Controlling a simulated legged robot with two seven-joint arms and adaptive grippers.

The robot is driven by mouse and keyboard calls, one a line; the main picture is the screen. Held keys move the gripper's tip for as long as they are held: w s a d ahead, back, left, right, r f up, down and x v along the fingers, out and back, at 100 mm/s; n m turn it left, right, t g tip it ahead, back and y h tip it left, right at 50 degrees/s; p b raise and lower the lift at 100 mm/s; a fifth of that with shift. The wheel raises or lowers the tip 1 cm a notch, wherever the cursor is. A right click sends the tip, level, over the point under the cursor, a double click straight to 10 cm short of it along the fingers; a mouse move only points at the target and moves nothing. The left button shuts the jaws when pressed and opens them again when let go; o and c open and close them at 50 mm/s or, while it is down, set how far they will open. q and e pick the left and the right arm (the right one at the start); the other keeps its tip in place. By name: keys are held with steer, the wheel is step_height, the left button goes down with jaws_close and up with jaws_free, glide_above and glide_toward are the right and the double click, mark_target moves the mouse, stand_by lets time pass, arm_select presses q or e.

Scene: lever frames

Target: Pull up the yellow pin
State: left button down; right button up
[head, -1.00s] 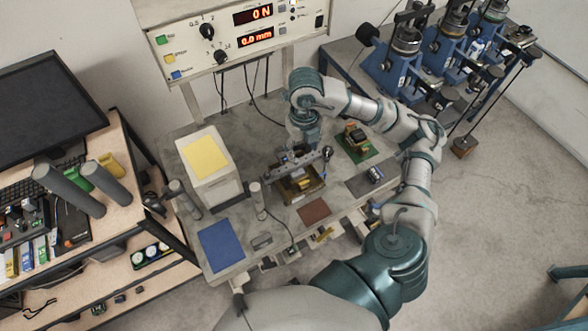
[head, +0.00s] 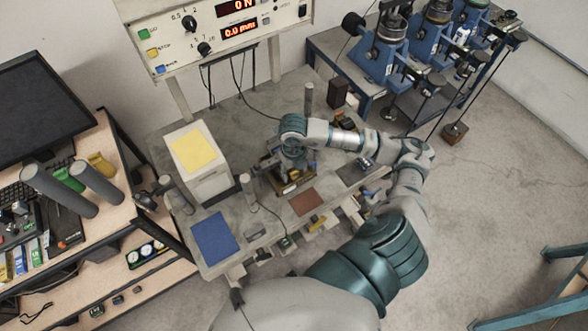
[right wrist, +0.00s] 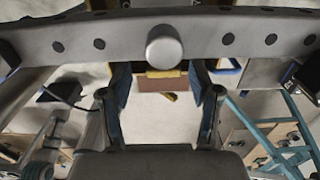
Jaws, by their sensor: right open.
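My right gripper (head: 288,167) is over the lever frame (head: 300,186) in the middle of the grey bench, and my own arm hides most of the frame. In the right wrist view, the two fingers of my right gripper (right wrist: 163,100) are apart with a clear gap between them. A grey bar (right wrist: 215,40) with several holes and a round grey knob (right wrist: 164,46) crosses the top of that view. A small yellowish part (right wrist: 163,74) shows between the fingers, beyond the bar. I cannot tell if it is the yellow pin. My left gripper is not in view.
A white block with a yellow top (head: 194,149) stands left of the lever frame. A grey post (head: 248,190) stands close by, and another (head: 309,97) stands behind. A blue mat (head: 214,238) and a brown mat (head: 304,202) lie toward the front edge.

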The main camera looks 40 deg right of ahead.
steer(key=shift+d+f, duration=0.1)
steer(key=shift+f, duration=0.1)
steer(key=shift+d, duration=0.2)
steer(key=c, duration=0.5)
jaws_close()
steer(key=shift+a+r, duration=0.1)
steer(key=shift+r, duration=0.05)
steer(key=shift+w+r, duration=0.1)
steer(key=shift+r, duration=0.6)
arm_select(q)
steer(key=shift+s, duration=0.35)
arm_select(e)
steer(key=o, duration=0.5)
jaws_free()
